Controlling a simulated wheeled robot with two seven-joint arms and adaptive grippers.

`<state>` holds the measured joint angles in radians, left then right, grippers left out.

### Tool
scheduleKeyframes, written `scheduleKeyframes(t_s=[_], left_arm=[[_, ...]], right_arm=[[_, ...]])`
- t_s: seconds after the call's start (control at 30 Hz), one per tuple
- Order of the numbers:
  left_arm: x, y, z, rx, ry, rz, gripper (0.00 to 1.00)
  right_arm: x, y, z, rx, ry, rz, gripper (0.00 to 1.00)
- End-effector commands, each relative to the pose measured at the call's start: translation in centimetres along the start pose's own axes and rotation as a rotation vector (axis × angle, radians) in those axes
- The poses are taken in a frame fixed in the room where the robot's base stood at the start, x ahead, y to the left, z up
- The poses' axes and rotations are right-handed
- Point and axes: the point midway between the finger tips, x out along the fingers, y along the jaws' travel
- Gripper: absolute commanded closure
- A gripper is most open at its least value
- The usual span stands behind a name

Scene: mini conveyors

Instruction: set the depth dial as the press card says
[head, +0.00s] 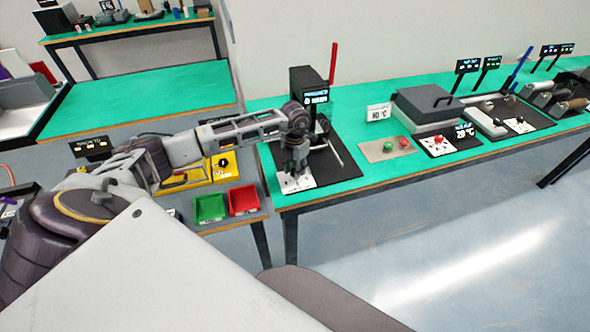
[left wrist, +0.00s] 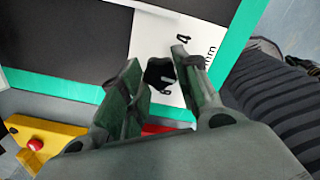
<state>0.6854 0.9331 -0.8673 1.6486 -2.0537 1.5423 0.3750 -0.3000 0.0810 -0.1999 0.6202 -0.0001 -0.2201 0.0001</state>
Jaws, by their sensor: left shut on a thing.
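The depth dial's black knob (left wrist: 158,72) shows in the left wrist view on a white plate (left wrist: 150,35), with "4" and "mm" printed near it. In the head view the white plate (head: 297,184) lies at the front of the press's black base, and the knob is hidden. My left gripper (head: 294,170) reaches down over the plate. In the left wrist view its fingers (left wrist: 160,80) are on either side of the knob, shut on it. The black press (head: 302,82) has a raised red lever and a lit display (head: 316,97), too small to read fully. My right gripper is out of view.
Green (head: 209,207) and red (head: 243,199) trays sit left of the press.

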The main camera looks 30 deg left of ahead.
Motion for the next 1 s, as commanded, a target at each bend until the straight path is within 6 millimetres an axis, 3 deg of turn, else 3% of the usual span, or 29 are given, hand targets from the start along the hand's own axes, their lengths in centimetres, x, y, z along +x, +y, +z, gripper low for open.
scheduleKeyframes(t_s=[0.7, 0.73, 0.87, 1.0], left_arm=[[-0.13, 0.06, 0.08, -0.089, -0.003, 0.001, 0.92], [-0.13, 0.06, 0.08, -0.089, -0.003, 0.001, 0.66], [-0.11, 0.06, 0.06, -0.089, -0.002, 0.001, 0.49], [-0.07, 0.03, 0.04, -0.089, -0.001, 0.001, 0.47]], right_arm=[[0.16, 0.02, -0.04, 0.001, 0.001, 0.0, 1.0], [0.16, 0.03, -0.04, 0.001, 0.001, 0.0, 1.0], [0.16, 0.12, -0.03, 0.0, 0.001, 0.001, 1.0], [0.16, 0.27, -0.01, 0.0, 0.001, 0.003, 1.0]])
